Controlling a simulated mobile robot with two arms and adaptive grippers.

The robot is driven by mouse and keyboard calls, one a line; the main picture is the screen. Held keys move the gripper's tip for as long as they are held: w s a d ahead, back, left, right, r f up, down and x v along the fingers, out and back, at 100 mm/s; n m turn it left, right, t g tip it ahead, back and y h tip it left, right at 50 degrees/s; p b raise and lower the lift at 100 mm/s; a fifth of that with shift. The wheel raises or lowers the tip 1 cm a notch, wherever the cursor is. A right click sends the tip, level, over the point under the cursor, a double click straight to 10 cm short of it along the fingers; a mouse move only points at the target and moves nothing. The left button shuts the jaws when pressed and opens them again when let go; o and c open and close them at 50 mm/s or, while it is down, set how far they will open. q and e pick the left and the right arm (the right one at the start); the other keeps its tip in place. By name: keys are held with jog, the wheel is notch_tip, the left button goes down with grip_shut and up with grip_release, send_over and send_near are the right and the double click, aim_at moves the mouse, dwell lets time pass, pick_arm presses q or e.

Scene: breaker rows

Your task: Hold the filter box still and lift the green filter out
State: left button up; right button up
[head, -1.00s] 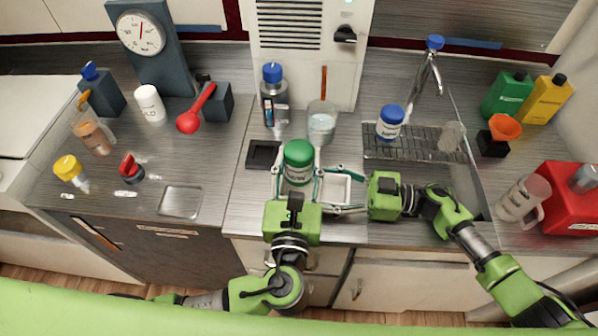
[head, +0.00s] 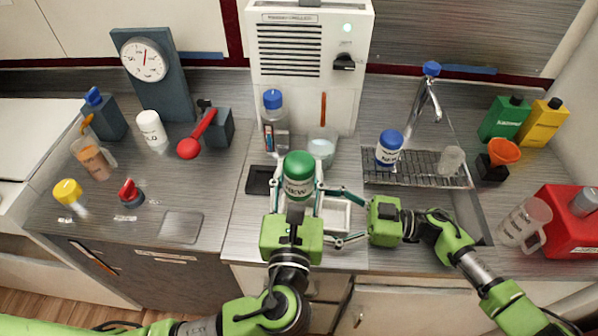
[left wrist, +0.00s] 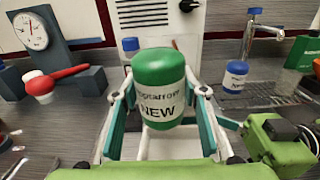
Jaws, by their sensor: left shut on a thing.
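The green-capped filter (head: 299,180) with a white label reading NEW is upright between the fingers of my left gripper (head: 297,192), which is shut on it. In the left wrist view the filter (left wrist: 160,85) fills the middle between the fingers. The white filter box (head: 337,228) is below and right of the filter; its right part looks empty, and its left part is hidden by my gripper and the filter. My right gripper (head: 334,214) comes from the right, with one finger along the far side of the box and one along the near side, shut on it.
A black square pad (head: 259,180) lies left of the filter. A bottle (head: 274,125) and a beaker (head: 322,147) stand behind it, before the white cabinet. A blue-capped jar (head: 389,150) stands on the sink rack at right.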

jog(key=d, duration=1.2)
jog(key=shift+s, duration=0.4)
